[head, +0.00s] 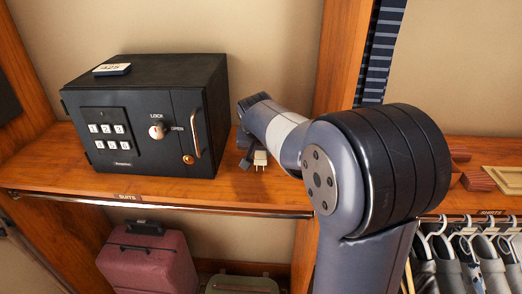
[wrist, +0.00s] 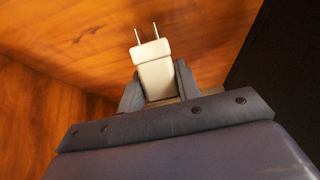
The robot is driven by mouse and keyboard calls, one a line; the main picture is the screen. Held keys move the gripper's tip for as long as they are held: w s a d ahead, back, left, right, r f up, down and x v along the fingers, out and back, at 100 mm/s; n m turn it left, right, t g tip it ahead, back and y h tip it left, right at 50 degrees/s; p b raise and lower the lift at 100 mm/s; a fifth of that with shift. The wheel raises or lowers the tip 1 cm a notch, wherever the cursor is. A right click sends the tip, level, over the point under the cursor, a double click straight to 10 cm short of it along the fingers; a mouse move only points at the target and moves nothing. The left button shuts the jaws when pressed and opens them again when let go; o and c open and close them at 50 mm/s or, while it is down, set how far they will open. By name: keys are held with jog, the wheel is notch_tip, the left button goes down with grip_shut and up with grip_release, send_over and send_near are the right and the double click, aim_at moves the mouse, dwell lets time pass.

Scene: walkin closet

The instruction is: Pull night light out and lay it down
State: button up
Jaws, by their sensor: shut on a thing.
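The night light is a small cream-white plug-in block with two metal prongs. In the wrist view the night light (wrist: 155,72) sits between the two fingers of my gripper (wrist: 157,85), with its prongs pointing away from me and free of any socket. My gripper is shut on it. In the head view the night light (head: 260,158) shows at my gripper (head: 251,159), close to the wooden shelf (head: 240,195), just right of the safe. I cannot tell whether it touches the shelf. My arm hides part of the shelf behind it.
A black safe (head: 150,115) with a keypad stands left of my gripper, with a small tag (head: 112,69) on top. A wooden upright (head: 340,60) is on the right. A maroon suitcase (head: 150,255) and hanging clothes (head: 470,265) are below. The shelf front before the safe is clear.

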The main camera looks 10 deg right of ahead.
jog(key=shift+f, duration=0.3)
jog(key=o, duration=1.2)
jog(key=shift+c, duration=0.2)
jog(key=b+v, duration=0.1)
jog(key=v, duration=1)
jog(key=shift+f, duration=0.15)
jog(key=x, duration=1.1)
jog(key=shift+p, duration=0.4)
jog(key=shift+w+r+p, duration=0.1)
jog(key=shift+r+p, duration=0.2)
jog(key=shift+r, duration=0.35)
